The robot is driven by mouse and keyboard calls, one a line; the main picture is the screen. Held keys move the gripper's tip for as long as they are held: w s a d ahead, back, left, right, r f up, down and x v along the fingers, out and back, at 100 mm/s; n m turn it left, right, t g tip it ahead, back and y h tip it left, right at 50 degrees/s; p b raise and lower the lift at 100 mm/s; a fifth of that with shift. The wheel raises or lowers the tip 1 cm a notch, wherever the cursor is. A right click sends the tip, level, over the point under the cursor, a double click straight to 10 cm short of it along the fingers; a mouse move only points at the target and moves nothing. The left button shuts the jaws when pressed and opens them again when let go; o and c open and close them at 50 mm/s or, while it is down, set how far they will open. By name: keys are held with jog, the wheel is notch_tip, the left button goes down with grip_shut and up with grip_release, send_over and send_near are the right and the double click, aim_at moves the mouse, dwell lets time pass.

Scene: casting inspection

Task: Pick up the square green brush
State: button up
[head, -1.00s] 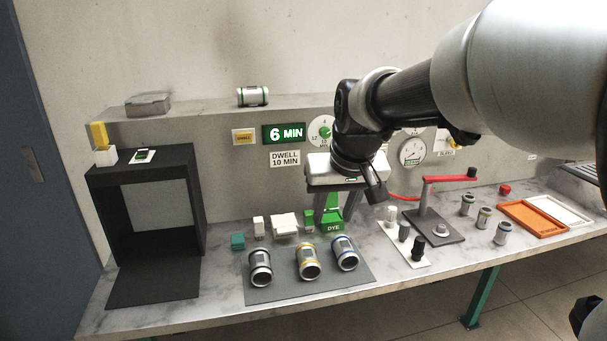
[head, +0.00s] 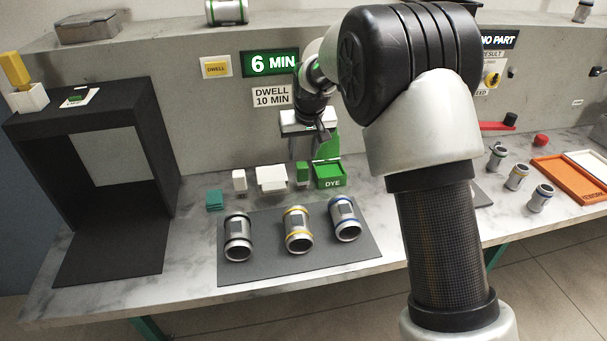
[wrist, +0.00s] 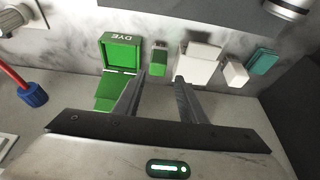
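The square green brush (head: 302,173) stands on the bench, just left of the green DYE box (head: 331,178). In the wrist view the brush (wrist: 158,58) is a small green block with a pale end, right beside the open DYE box (wrist: 121,52). My gripper (wrist: 160,77) is open, with nothing between its two dark fingers. The brush appears just past the fingertips, roughly in line with the gap, nearer the left finger. In the head view my gripper is above and behind the brush, and its fingers are hard to make out.
A white block (head: 271,178), a small white piece (head: 239,181) and a teal block (head: 214,200) stand left of the brush. Three metal cylinders lie on a grey mat (head: 270,262) in front. A black booth (head: 150,130) is at left. My arm hides the bench right of centre.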

aim_at(301, 166)
jog(key=x, duration=0.7)
jog(key=shift+w+f, duration=0.2)
jog(key=shift+f, duration=0.05)
jog(key=shift+w+x, duration=0.15)
jog(key=shift+x, duration=1.2)
jog(key=shift+w+x, duration=0.2)
jog(key=shift+x, duration=1.15)
jog(key=shift+d+r, duration=0.1)
jog(key=c, duration=0.9)
jog(key=shift+o, duration=0.2)
notch_tip(301, 166, up, 10)
jog(key=shift+r, duration=0.1)
